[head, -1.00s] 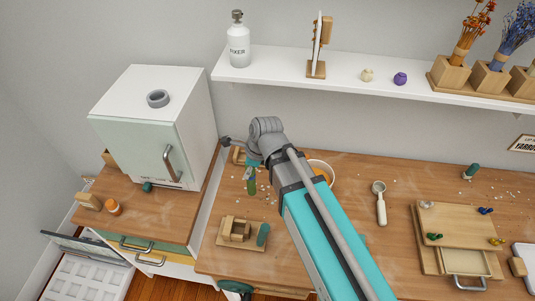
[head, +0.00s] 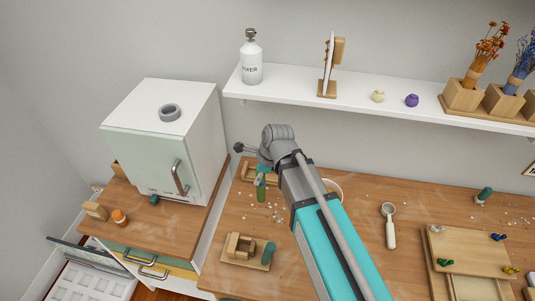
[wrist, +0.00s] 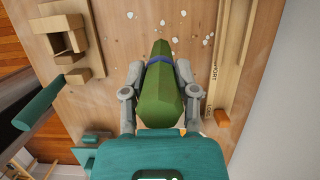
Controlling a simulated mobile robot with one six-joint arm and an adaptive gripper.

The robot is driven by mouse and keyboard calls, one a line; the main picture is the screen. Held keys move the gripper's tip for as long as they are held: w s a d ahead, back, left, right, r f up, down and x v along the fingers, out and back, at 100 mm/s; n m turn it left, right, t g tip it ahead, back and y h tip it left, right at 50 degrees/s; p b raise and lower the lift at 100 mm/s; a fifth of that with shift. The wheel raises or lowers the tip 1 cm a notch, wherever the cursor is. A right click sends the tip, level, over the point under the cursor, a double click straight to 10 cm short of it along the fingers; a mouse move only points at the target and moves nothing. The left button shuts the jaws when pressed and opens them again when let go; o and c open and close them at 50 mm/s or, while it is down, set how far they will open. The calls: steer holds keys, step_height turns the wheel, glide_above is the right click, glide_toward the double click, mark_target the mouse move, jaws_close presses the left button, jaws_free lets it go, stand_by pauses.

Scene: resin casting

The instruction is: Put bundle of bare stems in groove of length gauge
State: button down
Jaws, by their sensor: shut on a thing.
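The bundle of bare stems is a thick green bundle (wrist: 160,92) with a blue band. My gripper (wrist: 157,80) is shut on it, with one finger on each side. In the head view the bundle (head: 261,194) hangs below my gripper (head: 262,180), over the left part of the bench. The length gauge (wrist: 216,75) is a long wooden strip with lettering, lying to the right of the bundle in the wrist view. In the head view it is partly hidden behind my gripper, near the wall (head: 247,171). The bundle is apart from the gauge.
A wooden jig (head: 230,257) with a teal-handled thing stands nearer the front edge; it also shows in the wrist view (wrist: 84,75). White crumbs lie on the bench. A white oven-like cabinet (head: 150,155) stands at left. A bowl (head: 336,186) sits behind my arm.

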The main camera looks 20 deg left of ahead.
steer(key=w, duration=1.2)
steer(key=shift+w+a, duration=0.3)
steer(key=shift+a, duration=0.1)
steer(key=f+b, duration=0.1)
steer(key=w+f+b, duration=0.1)
steer(key=f+b, duration=0.1)
steer(key=shift+w+f+b, duration=0.25)
steer(key=shift+f+b, duration=0.05)
steer(key=shift+f, duration=0.1)
steer(key=shift+c, duration=1.9)
jaws_free()
